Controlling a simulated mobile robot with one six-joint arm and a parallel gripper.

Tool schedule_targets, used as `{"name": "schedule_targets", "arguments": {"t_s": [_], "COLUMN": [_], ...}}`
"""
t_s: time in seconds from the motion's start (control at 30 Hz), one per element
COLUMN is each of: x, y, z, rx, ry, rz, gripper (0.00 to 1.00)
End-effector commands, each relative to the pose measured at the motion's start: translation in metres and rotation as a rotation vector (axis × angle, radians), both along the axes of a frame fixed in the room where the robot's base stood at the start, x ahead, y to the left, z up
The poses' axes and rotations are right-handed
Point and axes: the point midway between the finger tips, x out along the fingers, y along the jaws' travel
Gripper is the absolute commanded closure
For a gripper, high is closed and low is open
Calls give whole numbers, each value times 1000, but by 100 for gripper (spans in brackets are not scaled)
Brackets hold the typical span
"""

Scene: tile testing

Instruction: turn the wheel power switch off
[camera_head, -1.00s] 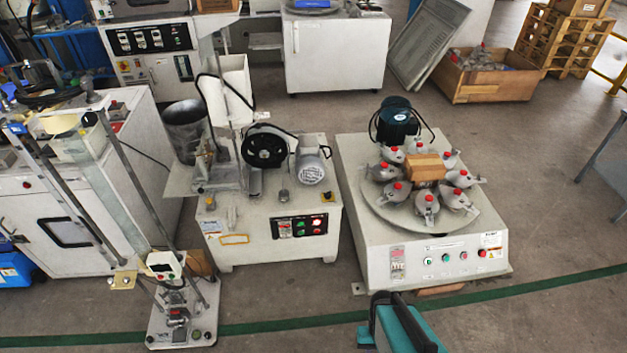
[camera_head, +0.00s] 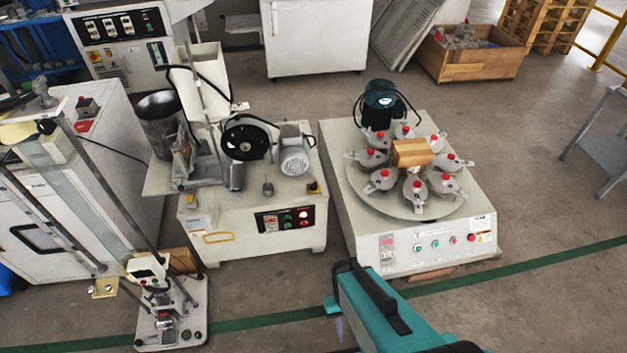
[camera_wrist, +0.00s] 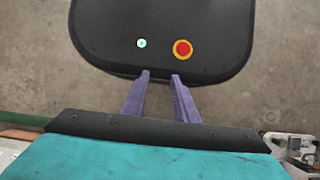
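A machine (camera_head: 215,225) with a black wheel (camera_head: 246,138) stands left of centre in the head view. Its dark front panel (camera_head: 285,219) has a switch at the left and small green and red buttons. I cannot read the labels or tell the switch's position. A second machine (camera_head: 375,263) with a round turntable stands to its right, with a breaker-like switch (camera_head: 387,247) and several buttons on its front. My gripper (camera_wrist: 160,75) has two purple fingers standing apart with nothing between them. It is in front of the machines, touching neither; a purple finger shows in the head view (camera_head: 339,326).
A testing stand (camera_head: 172,325) with tall rods is at the lower left. White cabinets stand left and behind. A wooden crate (camera_head: 475,68) is at the back right, and a grey table (camera_head: 605,140) at the right edge. Floor right of the turntable machine is clear.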

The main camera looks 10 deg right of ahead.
Motion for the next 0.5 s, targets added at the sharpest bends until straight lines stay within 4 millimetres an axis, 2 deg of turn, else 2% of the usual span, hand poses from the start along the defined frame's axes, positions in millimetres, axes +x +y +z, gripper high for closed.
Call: {"name": "schedule_targets", "arguments": {"t_s": [0.17, 0.27, 0.37, 0.5], "x": [4, 16, 35, 79], "y": [0, 0, 0, 1], "z": [-1, -1, -2, -1], "rx": [-2, -8, -19, -41], "ry": [-4, -13, -28, -63], "rz": [-4, -15, -37, -80], "gripper": [73, 73, 73, 73]}}
